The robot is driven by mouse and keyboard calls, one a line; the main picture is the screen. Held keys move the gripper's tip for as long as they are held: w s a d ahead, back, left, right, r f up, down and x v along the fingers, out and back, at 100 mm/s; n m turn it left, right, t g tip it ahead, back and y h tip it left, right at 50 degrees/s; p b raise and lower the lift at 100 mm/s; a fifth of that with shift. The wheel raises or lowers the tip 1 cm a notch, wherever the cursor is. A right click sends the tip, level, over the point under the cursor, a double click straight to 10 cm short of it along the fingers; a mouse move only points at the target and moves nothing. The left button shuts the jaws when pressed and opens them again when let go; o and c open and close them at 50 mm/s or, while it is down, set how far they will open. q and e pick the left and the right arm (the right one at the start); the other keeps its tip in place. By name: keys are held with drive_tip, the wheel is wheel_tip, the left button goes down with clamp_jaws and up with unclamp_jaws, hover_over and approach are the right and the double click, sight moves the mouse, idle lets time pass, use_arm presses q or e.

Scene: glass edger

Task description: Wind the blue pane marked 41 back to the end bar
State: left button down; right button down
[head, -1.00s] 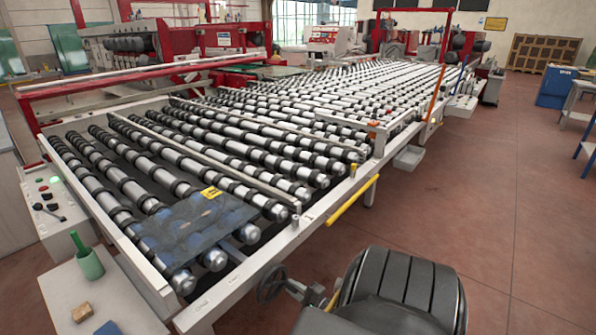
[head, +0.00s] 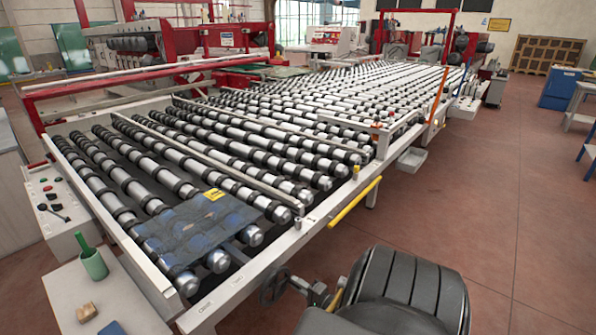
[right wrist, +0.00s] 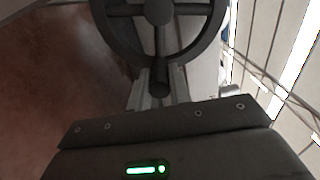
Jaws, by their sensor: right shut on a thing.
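The blue pane (head: 190,236) lies flat on the rollers at the near end of the table, with a yellow label (head: 214,194) at its far corner. The label's number is too small to read. The pale end bar (head: 110,222) runs along the table's left end, close to the pane's left edge; I cannot tell if they touch. A dark handwheel (head: 273,284) sits below the table's front rail. My right gripper (right wrist: 160,88) is shut on the wheel's handle (right wrist: 158,76) at the rim. My left gripper is not in view.
Long rows of rollers (head: 300,118) stretch away to the back. A control box (head: 58,214) and a small table with a green cup (head: 94,264) stand at the left. A yellow bar (head: 354,203) juts from the front rail.

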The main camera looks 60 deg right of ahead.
drive_tip(key=shift+r, duration=0.1)
drive_tip(key=c, duration=1.3)
unclamp_jaws()
drive_tip(key=p+v, duration=0.1)
drive_tip(key=v, duration=0.9)
drive_tip(key=shift+s, duration=0.4)
